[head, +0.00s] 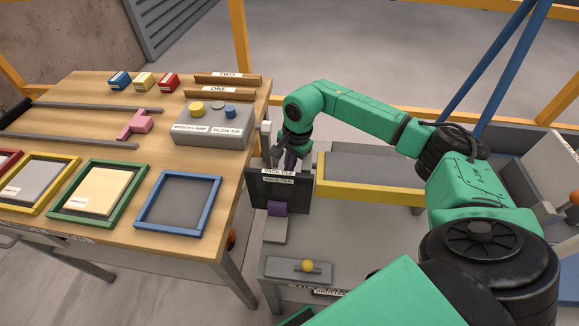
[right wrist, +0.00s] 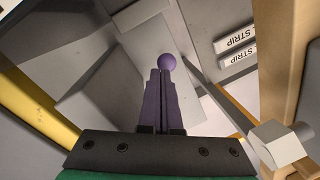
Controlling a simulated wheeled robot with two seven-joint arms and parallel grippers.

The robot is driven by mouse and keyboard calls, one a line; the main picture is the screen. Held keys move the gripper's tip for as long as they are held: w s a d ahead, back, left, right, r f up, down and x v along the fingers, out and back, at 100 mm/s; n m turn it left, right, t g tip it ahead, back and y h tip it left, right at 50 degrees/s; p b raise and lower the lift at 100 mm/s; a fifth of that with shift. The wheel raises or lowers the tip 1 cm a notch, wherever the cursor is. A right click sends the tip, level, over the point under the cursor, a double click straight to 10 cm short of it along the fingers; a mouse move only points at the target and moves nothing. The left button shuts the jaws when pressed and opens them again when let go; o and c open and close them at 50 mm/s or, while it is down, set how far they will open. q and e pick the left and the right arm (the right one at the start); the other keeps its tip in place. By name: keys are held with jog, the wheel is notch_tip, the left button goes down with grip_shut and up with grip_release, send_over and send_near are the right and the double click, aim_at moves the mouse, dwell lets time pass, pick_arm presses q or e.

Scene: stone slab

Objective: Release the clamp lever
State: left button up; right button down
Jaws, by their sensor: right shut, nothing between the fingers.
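My right gripper (head: 290,163) reaches down behind the dark upright panel (head: 292,192) with label strips. In the right wrist view its purple fingers (right wrist: 160,78) are shut together and empty. A round purple knob (right wrist: 168,61) shows right at the fingertips; I cannot tell whether they touch it. It may be the end of the clamp lever, but its shaft is hidden behind the fingers. In the head view a purple block (head: 277,208) sits at the foot of the panel, above a grey block (head: 274,230). My left gripper is not in view.
A wooden bench (head: 228,160) at left holds coloured frames, small blocks and a grey button box (head: 215,118). A yellow-edged tray (head: 370,182) lies right of the panel. A yellow ball (head: 307,266) sits on a grey plate in front. A pale block (right wrist: 282,143) is near the wrist's right.

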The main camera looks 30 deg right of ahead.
jog(key=shift+r, duration=0.45)
jog(key=shift+r, duration=0.1)
notch_tip(320, 180, up, 14)
jog(key=s+d, duration=0.1)
jog(key=shift+s+d+r+b, duration=0.15)
jog(key=shift+s+b, duration=0.1)
jog(key=shift+b, duration=0.2)
